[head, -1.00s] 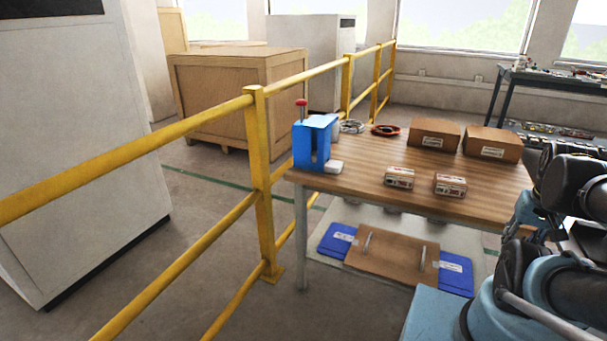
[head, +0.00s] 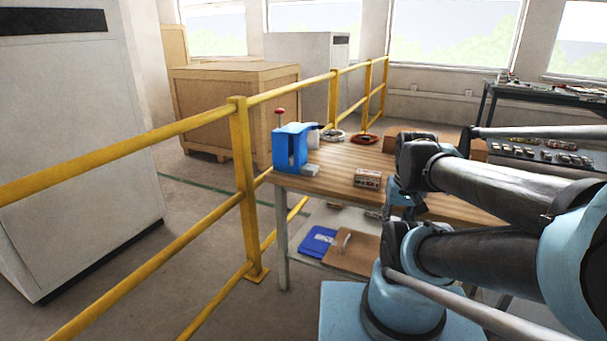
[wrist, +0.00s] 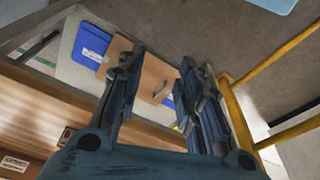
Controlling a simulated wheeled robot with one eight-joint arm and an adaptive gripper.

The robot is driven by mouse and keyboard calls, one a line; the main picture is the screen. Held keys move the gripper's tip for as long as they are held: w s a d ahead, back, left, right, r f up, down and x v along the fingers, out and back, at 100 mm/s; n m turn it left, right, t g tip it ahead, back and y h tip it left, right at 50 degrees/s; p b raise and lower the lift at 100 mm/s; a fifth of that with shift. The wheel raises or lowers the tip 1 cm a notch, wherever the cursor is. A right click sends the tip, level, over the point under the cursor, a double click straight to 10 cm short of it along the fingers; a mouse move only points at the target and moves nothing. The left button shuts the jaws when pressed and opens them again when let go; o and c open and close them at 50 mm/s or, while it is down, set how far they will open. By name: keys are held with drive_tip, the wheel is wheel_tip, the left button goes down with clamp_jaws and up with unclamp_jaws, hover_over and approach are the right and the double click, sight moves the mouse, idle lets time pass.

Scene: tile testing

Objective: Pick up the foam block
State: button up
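A small pale grey block (head: 310,170), perhaps the foam block, lies on the wooden table (head: 338,158) at the front foot of a blue fixture (head: 290,148) with a red knob. I cannot tell its material. In the wrist view my gripper (wrist: 161,62) is open, its two dark fingers apart with nothing between them. It points past the table's edge toward the floor and lower shelf. The pale block is not visible in the wrist view. In the head view my arm covers the right part of the table.
A grey coil (head: 333,136) and a red coil (head: 365,139) lie behind. A yellow railing (head: 243,190) runs along the table's left.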

drive_tip(key=o, duration=0.5)
drive_tip(key=shift+s+a+r, duration=0.1)
drive_tip(key=shift+s+r, duration=0.1)
drive_tip(key=shift+s, duration=0.05)
drive_tip(key=o, duration=0.4)
drive_tip(key=shift+s+a+r, duration=0.1)
drive_tip(key=shift+r, duration=0.25)
drive_tip(key=shift+o, duration=0.3)
drive_tip(key=w+a+r+n+y, duration=0.1)
drive_tip(key=w+a+r+n, duration=0.2)
drive_tip(key=w+r, duration=0.4)
drive_tip(key=shift+w+a+n, duration=0.3)
drive_tip(key=shift+w+a, duration=0.2)
drive_tip(key=shift+w, duration=0.4)
wheel_tip(320, 180, up, 5)
drive_tip(key=n+y, duration=0.3)
drive_tip(key=n, duration=0.7)
hover_over(311, 167)
drive_tip(key=s+d, duration=0.2)
drive_tip(key=d, duration=0.4)
drive_tip(key=shift+g, duration=0.3)
drive_tip(key=x, duration=1.6)
drive_tip(key=shift+s+a+f, duration=0.15)
drive_tip(key=shift+a+f, duration=0.05)
drive_tip(key=shift+f, duration=0.05)
